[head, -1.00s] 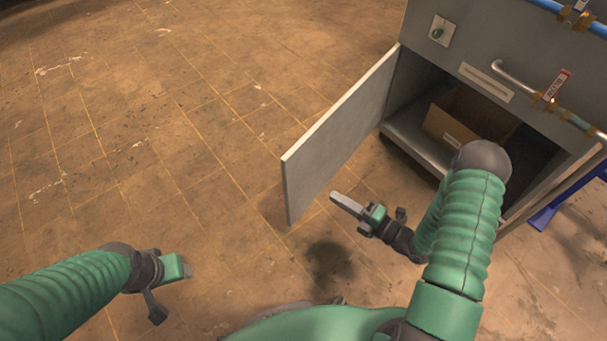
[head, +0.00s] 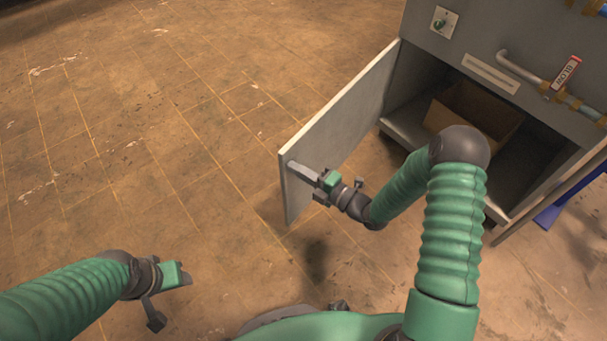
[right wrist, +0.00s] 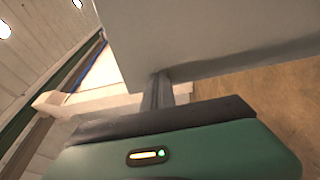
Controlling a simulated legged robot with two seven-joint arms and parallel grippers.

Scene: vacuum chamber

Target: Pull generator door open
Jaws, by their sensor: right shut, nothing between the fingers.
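The grey generator door (head: 345,112) stands swung wide open from the left side of the grey generator cabinet (head: 425,85). My right gripper (head: 293,166) is shut and empty, its fingers at the inner face of the door near the free edge. In the right wrist view the shut fingers (right wrist: 157,90) reach to the lower edge of the door panel (right wrist: 215,40); I cannot tell whether they touch it. My left gripper (head: 184,274) is low at the left, away from the door; its fingers are too small to judge.
An open cardboard box (head: 472,112) sits inside the cabinet. A pipe handle with a red and white tag (head: 567,73) runs along the cabinet front. A blue object (head: 560,205) lies at the right. The tiled floor (head: 150,130) left of the door is clear.

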